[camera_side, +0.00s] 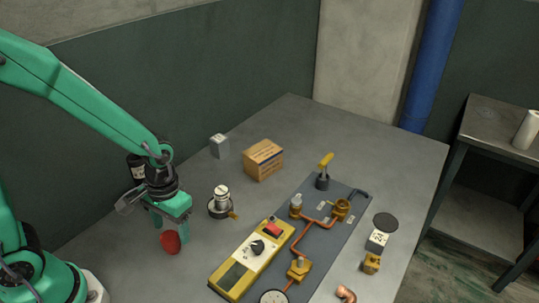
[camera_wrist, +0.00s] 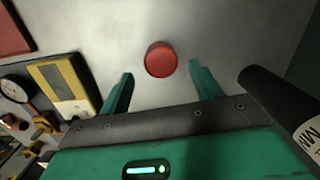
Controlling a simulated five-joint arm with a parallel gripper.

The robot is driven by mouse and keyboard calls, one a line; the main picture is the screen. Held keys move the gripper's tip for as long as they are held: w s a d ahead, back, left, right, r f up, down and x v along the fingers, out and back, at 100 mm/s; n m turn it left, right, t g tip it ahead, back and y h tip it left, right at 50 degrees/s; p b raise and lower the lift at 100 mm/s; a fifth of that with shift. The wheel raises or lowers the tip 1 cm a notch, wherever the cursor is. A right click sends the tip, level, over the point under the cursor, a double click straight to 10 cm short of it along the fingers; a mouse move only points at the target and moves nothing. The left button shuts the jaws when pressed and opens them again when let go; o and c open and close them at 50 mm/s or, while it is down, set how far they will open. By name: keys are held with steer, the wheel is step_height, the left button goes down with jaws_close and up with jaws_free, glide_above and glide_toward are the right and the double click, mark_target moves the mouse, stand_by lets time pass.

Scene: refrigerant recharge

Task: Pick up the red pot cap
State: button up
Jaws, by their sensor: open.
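The red pot cap (camera_side: 170,243) is a small round red piece near the left front of the grey table in the side view. In the wrist view the red pot cap (camera_wrist: 160,59) lies ahead of the fingertips, roughly centred between the two fingers. My gripper (camera_side: 168,222) is over the table beside the cap, its green fingers pointing down. In the wrist view my gripper (camera_wrist: 160,82) has its fingers spread apart with nothing between them. I cannot tell the exact height of the fingertips above the table.
A yellow meter (camera_side: 245,262) and a grey board with copper pipes (camera_side: 332,212) lie to the right. A small scale-like base with a silver canister (camera_side: 221,198), a cardboard box (camera_side: 264,159) and a small grey block (camera_side: 219,146) stand farther back. The table around the cap is clear.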

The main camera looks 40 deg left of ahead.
mark_target(170, 235)
steer(key=shift+s+a+f, duration=0.1)
steer(key=shift+s+f, duration=0.1)
steer(key=shift+f, duration=0.45)
steer(key=shift+s+a+f, duration=0.1)
steer(key=shift+s+f, duration=0.05)
steer(key=shift+f, duration=1.55)
steer(key=c, duration=1)
steer(key=shift+c, duration=0.2)
steer(key=shift+r, duration=0.2)
steer(key=shift+r, duration=1.8)
steer(key=s+d+r, duration=0.2)
steer(key=d, duration=0.1)
steer(key=s+d+r, duration=0.2)
steer(key=s+d, duration=0.1)
steer(key=s+d+r, duration=0.2)
steer(key=d+r, duration=0.1)
steer(key=shift+s, duration=0.35)
steer(key=shift+c, duration=0.2)
